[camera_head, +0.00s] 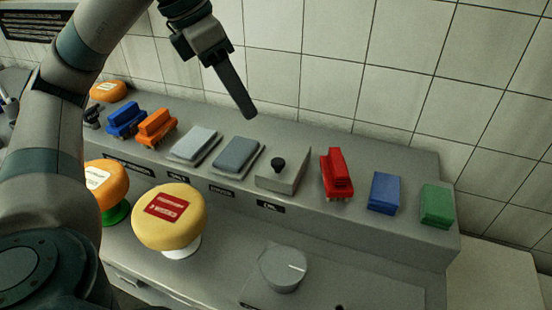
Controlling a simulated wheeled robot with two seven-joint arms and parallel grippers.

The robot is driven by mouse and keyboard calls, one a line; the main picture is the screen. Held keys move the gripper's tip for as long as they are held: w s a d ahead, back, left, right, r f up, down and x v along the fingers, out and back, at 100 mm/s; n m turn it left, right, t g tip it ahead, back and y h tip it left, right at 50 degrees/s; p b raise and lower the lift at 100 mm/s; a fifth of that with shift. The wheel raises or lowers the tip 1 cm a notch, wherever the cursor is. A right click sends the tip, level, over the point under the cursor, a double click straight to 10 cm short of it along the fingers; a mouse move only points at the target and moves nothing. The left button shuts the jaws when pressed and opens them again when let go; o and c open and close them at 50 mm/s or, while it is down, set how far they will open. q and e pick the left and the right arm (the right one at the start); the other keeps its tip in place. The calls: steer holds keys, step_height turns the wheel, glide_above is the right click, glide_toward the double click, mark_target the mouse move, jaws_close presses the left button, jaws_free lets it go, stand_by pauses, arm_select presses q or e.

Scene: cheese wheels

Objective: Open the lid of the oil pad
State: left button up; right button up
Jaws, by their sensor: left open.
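A grey metal box (288,181) with a black knob (278,164) on its top sits mid-shelf; it looks like the lidded oil pad, though its label is too small to read. Its top looks closed. My left gripper (246,108) hangs above and behind the shelf, up and to the left of the knob, apart from it. It is open and holds nothing visible; its fingers overlap in this view, pointing down to the right. My right gripper is out of view.
On the shelf (400,225) stand a light grey pad (194,143), a dark grey pad (236,154), blue and orange brushes (156,127), a red brush (336,174), and blue and green blocks (437,203). A yellow cheese wheel (168,216) stands in front. A tiled wall (400,90) rises behind.

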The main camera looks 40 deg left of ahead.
arm_select(q)
steer(key=p, duration=0.2)
glide_toward(278, 161)
steer(key=x, duration=0.6)
steer(key=shift+d+f, duration=0.1)
steer(key=shift+f, duration=0.15)
steer(key=shift+w+f, duration=0.15)
steer(key=shift+f, duration=0.2)
steer(key=shift+d+f, duration=0.1)
steer(key=shift+f, duration=0.15)
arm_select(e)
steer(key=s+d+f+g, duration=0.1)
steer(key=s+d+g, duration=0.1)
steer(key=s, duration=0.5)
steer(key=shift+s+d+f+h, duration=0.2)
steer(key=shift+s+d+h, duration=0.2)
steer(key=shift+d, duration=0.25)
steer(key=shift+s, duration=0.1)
arm_select(q)
steer(key=shift+w, duration=0.1)
jaws_close()
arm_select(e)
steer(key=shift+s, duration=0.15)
